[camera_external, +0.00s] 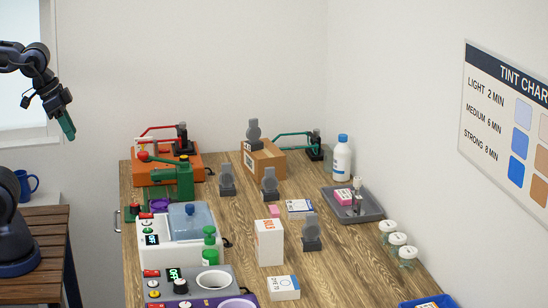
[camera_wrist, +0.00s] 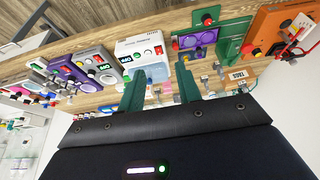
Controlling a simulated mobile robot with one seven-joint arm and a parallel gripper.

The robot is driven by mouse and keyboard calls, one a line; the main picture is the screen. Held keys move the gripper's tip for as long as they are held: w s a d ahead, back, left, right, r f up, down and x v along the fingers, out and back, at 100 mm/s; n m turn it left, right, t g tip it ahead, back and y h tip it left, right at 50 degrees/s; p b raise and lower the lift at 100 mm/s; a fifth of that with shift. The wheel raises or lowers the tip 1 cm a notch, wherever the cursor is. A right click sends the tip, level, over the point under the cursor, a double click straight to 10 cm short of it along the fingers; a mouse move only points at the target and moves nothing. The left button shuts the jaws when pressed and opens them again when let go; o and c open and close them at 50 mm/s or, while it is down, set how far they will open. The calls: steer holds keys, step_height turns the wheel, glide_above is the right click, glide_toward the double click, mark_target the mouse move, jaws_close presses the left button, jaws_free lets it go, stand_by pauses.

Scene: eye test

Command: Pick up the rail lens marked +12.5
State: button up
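Several grey rail lenses on dark stands are in the external view; no marking on them is legible, so I cannot tell which is +12.5. One lens (camera_external: 253,133) stands on a cardboard box (camera_external: 268,161) at the back. Two more, a left lens (camera_external: 227,180) and a right lens (camera_external: 270,183), stand on the table in front of it. Another lens (camera_external: 311,233) stands nearer, right of a white carton. My gripper (camera_external: 67,126) is raised at the far left, away from the table. In the wrist view its green fingers (camera_wrist: 161,88) are apart with nothing held between them.
The wooden table (camera_external: 340,268) also holds a white device with a blue lid (camera_external: 185,235), a green press (camera_external: 175,180), an orange unit (camera_external: 160,170), a white carton (camera_external: 269,242), a white bottle (camera_external: 341,160), a grey tray (camera_external: 365,213) and lidded jars (camera_external: 397,239). A wall chart hangs right.

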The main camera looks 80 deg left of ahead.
steer(key=shift+o, duration=0.5)
steer(key=w+d+r, duration=0.1)
steer(key=w+r, duration=0.1)
steer(key=w, duration=0.6)
steer(key=w+d+r, duration=0.1)
steer(key=w+r, duration=0.1)
steer(key=w, duration=0.6)
glide_above(312, 214)
steer(key=s, duration=0.4)
step_height(312, 214, down, 20)
steer(key=shift+m, duration=0.4)
steer(key=x, duration=0.6)
steer(key=shift+s+f, duration=0.1)
steer(key=shift+w+x, duration=0.2)
steer(key=shift+x, duration=2.4)
jaws_close()
